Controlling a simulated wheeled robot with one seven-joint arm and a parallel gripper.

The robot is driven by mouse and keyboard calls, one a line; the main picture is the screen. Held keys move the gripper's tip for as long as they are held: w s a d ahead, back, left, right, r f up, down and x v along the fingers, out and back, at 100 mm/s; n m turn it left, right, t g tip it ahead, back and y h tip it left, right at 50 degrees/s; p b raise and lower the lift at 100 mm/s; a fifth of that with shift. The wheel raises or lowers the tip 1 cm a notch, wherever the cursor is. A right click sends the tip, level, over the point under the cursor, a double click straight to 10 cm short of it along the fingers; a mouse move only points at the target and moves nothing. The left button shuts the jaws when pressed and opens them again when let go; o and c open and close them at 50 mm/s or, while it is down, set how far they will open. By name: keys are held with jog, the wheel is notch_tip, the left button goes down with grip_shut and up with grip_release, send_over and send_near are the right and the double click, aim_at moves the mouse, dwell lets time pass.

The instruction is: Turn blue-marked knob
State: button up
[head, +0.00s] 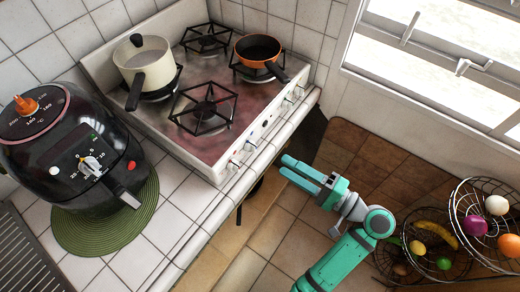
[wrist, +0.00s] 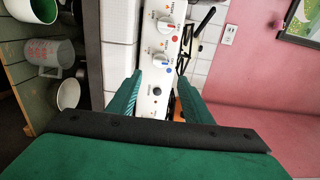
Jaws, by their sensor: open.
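The blue-marked knob (head: 250,146) is white and sits second from the left on the stove's front panel. In the wrist view the blue-marked knob (wrist: 163,54) shows just above the fingertips, with a blue dot beside it. My gripper (head: 287,167) is open and empty in front of the panel. In the wrist view my gripper (wrist: 159,77) has its fingers spread on both sides of the panel strip, near a black button (wrist: 157,91). It appears apart from the knob.
A red-marked knob (wrist: 165,26) is beside the blue-marked one. On the stove (head: 160,108) stand a cream pot (head: 145,62) and an orange pan (head: 258,49). An air fryer (head: 70,145) is at left, wire fruit baskets (head: 437,246) at lower right. Floor before the stove looks clear.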

aim_at(256, 149)
jog(key=x, duration=1)
jog(key=shift+w+a, duration=0.1)
jog(key=shift+a, duration=0.15)
jog(key=c, duration=1.1)
jog(key=shift+o, duration=0.2)
jog(key=shift+n, duration=1.8)
jog(key=o, duration=1.1)
jog(key=shift+c, duration=0.2)
jog(key=v, duration=1)
jog(key=shift+s+d, duration=0.2)
jog(key=shift+d, duration=0.15)
